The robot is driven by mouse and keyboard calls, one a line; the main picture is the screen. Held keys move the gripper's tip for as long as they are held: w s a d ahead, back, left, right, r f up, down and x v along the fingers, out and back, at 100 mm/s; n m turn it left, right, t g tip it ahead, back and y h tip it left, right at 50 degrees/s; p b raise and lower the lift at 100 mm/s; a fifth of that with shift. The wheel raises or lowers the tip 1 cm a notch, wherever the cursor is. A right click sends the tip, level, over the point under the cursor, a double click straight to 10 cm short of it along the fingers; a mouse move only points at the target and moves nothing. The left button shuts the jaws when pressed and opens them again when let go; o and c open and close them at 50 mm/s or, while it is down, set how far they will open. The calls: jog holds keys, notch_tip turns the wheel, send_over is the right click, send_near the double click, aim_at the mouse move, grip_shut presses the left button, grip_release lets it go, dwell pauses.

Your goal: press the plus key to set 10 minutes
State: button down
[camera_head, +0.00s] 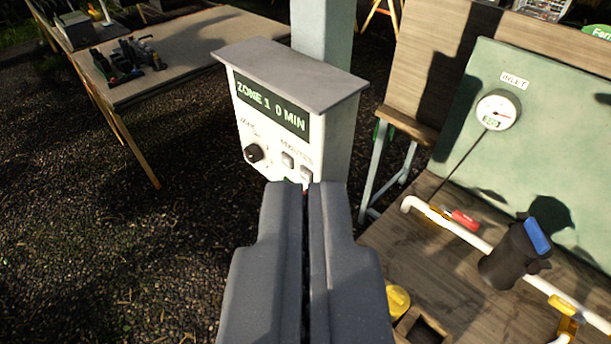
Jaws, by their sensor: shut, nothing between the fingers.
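A pale control box (330,130) with a grey overhanging lid stands on a post. Its display (272,106) reads "ZONE 1 0 MIN" in green. Below it on the left is a black round knob (254,153). To the right, under a MINUTES label, are two small keys, one at the left (288,159) and one at the right (306,174); their marks are too small to read. My gripper (305,186) is shut and empty. Its tips point at the box just below the keys in the picture and hide part of the lower front; I cannot tell whether they touch.
At right, a wooden bench (400,240) carries white pipe (470,238), a black filter with a blue top (515,252) and a yellow part (397,301). A pressure gauge (497,110) is on the green board behind. A table (190,50) stands at back left; gravel between is clear.

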jog(key=w+a+f+n+t+b, duration=0.1)
jog(key=w+a+f+t+b, duration=0.1)
jog(key=w+f, duration=0.5)
jog(key=w+a+f+n+t+b, duration=0.2)
jog(key=w+f, duration=0.6)
jog(key=f, duration=0.6)
jog(key=w+a+f+n+t+b, duration=0.2)
jog(key=w+a+f+b, duration=0.2)
jog(key=w+f, duration=0.3)
notch_tip(320, 180, down, 5)
jog(key=shift+w+a+r+h+b, duration=0.2)
jog(key=shift+w+a+h+b, duration=0.1)
jog(key=shift+w+h+b, duration=0.1)
jog(key=w+d+p, duration=0.4)
jog(key=w+d, duration=0.2)
jog(key=shift+w+d, duration=0.15)
jog(key=shift+d, duration=0.05)
dwell(1.0)
